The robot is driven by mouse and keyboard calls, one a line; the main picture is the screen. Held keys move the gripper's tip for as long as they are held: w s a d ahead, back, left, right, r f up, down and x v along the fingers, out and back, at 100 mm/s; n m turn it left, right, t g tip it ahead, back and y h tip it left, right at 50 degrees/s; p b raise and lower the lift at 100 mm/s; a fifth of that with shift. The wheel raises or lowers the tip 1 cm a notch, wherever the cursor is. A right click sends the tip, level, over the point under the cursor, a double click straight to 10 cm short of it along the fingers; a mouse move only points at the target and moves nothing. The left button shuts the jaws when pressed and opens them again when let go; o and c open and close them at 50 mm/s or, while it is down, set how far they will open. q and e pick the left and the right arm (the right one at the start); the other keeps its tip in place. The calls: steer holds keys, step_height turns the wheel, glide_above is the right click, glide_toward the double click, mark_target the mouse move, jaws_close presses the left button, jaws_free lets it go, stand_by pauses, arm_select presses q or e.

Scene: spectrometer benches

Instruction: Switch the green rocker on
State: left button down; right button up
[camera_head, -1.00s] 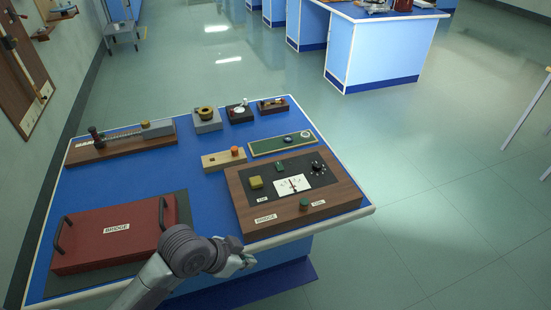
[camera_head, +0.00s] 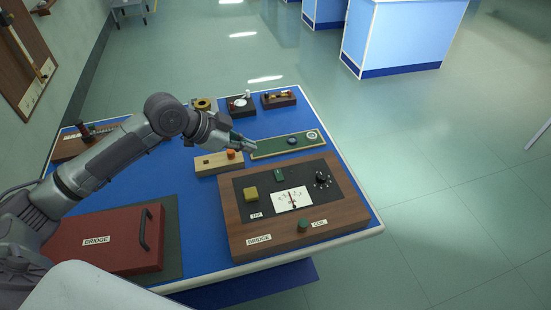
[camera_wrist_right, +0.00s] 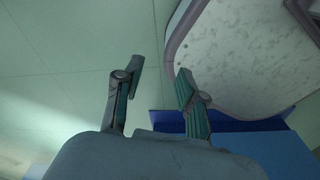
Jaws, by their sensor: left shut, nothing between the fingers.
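The green rocker (camera_head: 279,174) is a small dark green block on the black panel of the wooden bridge box (camera_head: 350,212). Whether it is on or off is too small to tell. My left gripper (camera_head: 252,147) is shut and empty, above the bench behind the box, to the upper left of the rocker and apart from it. My right gripper (camera_wrist_right: 160,72) shows in the right wrist view with its fingers apart and nothing between them.
The panel also bears a yellow block (camera_head: 251,194), a meter (camera_head: 291,199) and a black knob (camera_head: 322,178). A green knob (camera_head: 302,225) is on the box's front. An orange-buttoned block (camera_head: 219,164) and a green board (camera_head: 270,148) lie behind. A red case (camera_head: 95,241) lies left.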

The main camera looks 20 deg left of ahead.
arm_select(q)
steer(key=p, duration=0.2)
glide_above(279, 175)
steer(key=a, duration=0.2)
step_height(279, 175, down, 6)
steer(key=shift+s+f, duration=0.1)
steer(key=shift+s, duration=0.05)
steer(key=f, duration=0.3)
steer(key=shift+w+d+f+p, duration=0.1)
steer(key=shift+w+f+p, duration=0.2)
steer(key=shift+w+f, duration=0.1)
steer(key=shift+f, duration=0.55)
arm_select(e)
steer(key=shift+s+a+r, duration=0.1)
steer(key=shift+s+r, duration=0.35)
steer(key=shift+r, duration=0.2)
steer(key=shift+s+r, duration=0.45)
steer(key=shift+r, duration=0.15)
